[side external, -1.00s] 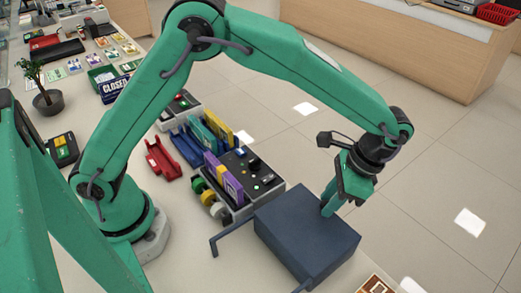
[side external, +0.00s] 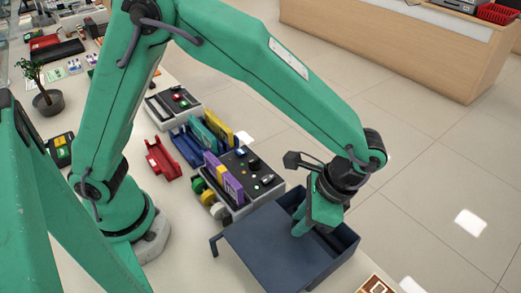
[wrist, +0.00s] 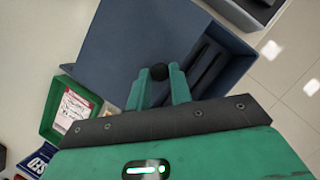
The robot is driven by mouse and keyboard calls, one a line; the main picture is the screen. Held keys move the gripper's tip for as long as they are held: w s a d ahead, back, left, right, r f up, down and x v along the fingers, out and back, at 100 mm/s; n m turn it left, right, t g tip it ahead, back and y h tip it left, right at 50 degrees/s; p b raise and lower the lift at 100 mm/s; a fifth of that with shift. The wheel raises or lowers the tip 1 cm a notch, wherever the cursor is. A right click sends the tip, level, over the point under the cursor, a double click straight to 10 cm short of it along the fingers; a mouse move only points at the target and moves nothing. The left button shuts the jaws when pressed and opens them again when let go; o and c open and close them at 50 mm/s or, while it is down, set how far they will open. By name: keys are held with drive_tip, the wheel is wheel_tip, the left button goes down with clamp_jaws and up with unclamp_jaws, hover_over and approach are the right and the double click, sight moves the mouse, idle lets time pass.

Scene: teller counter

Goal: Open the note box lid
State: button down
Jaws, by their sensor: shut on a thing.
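The note box (side external: 343,252) is a dark blue box on the counter, with its flat lid (side external: 265,245) slid partway left. A dark opening shows on the right side of the box. My gripper (side external: 302,229) is lowered onto the lid near its right edge. The side external view hides the knob behind my fingers.
A grey device with buttons (side external: 255,172) stands close behind the box, with coloured binders and rolls beside it. A red tray (side external: 163,158) lies further left. A brown-framed item (side external: 375,285) sits at the front right. A rail end (side external: 214,246) stands left of the lid.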

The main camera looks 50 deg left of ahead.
sight(277, 240)
drive_tip(key=shift+s, duration=1.75)
drive_tip(key=c, duration=1.3)
unclamp_jaws()
drive_tip(key=shift+r, duration=0.1)
drive_tip(key=shift+v, duration=3.85)
